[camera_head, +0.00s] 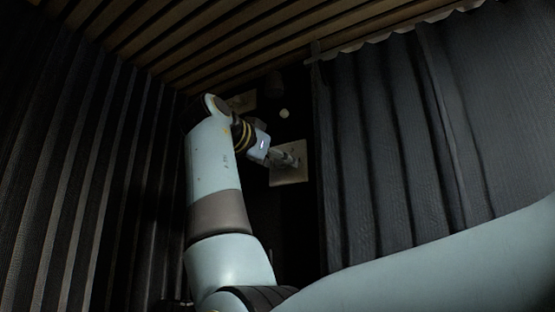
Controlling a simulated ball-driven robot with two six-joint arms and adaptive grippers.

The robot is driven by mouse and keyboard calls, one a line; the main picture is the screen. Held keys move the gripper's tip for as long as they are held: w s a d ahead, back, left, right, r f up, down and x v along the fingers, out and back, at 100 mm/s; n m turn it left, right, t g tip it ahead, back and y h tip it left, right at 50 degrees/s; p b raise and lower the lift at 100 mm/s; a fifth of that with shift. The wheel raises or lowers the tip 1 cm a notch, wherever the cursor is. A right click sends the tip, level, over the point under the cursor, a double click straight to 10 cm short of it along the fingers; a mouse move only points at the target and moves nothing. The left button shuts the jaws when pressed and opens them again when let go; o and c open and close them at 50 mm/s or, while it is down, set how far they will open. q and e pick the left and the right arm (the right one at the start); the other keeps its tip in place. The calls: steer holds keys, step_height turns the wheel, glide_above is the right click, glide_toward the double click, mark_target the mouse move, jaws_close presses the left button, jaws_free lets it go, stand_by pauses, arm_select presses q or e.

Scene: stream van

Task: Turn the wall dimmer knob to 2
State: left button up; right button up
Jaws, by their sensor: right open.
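A pale, square wall plate (292,176) sits on the dark narrow wall near the middle of the view. It looks like the dimmer's plate. My right gripper (290,161) is in front of its upper left part, with its fingers pointing at the plate. The gripper is open. The knob itself is hidden behind the fingers or too dark to make out, so I cannot tell its setting or whether the fingers touch it. My left gripper is not in view.
A small pale round thing (284,113) is on the wall above the plate. A yellowish panel (243,101) is partly behind my arm. Dark curtains hang at the right (400,150) and a dark pleated surface (80,170) is at the left. Wooden slats (200,35) run overhead.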

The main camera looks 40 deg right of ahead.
step_height(320, 180, up, 10)
stand_by(0.4)
steer(key=shift+a+f, duration=0.1)
stand_by(0.5)
